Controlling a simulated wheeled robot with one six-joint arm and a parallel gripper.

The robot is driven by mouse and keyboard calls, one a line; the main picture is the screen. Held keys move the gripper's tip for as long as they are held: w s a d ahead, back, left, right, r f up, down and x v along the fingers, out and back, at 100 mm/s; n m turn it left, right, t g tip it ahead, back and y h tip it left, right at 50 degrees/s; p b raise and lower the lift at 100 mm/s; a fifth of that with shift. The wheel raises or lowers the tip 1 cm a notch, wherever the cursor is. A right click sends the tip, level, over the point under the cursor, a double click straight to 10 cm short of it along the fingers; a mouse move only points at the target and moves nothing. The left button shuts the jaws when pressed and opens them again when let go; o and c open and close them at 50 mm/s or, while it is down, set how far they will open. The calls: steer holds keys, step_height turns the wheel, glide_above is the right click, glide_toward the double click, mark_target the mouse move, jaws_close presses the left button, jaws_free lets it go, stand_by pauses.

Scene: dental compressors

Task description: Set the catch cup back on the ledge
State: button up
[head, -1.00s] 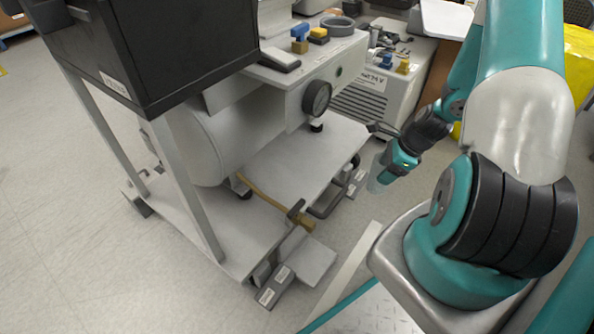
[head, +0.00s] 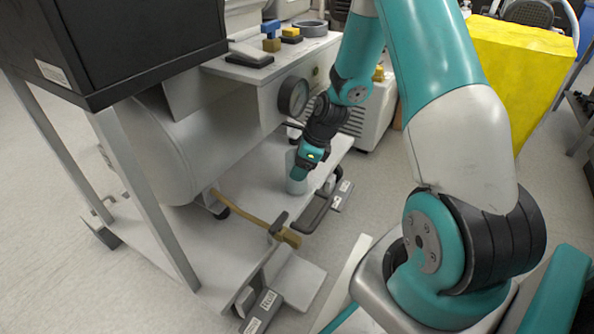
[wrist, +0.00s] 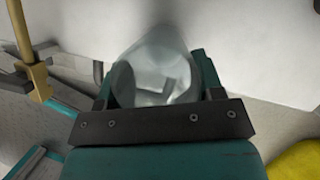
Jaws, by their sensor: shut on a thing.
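My gripper (head: 301,172) is shut on the catch cup (head: 294,184), a clear, pale bluish cup. In the wrist view the cup (wrist: 155,65) sits between the two teal fingers. In the head view the cup appears over the right end of the white lower deck (head: 255,178) of the compressor. I cannot tell whether it touches the deck. Dark labelled brackets, one at the right (head: 318,208) and one at the front (head: 262,308), stick out from the deck edge. I cannot tell which part is the ledge.
A brass pipe with a dark handle (head: 252,218) runs across the deck, left of my gripper. A yellow box (head: 510,65) is at the back right. Floor is open at the left.

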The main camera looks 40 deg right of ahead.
steer(key=shift+w+a+f+b, duration=0.3)
steer(key=shift+w+b, duration=0.05)
steer(key=shift+b, duration=0.15)
steer(key=shift+r, duration=0.15)
steer(key=shift+s, duration=0.1)
steer(key=o, duration=0.9)
steer(key=p+v, duration=0.5)
steer(key=v, duration=0.2)
steer(key=shift+r, duration=0.1)
steer(key=shift+s+d+r, duration=0.1)
steer(key=shift+r, duration=0.1)
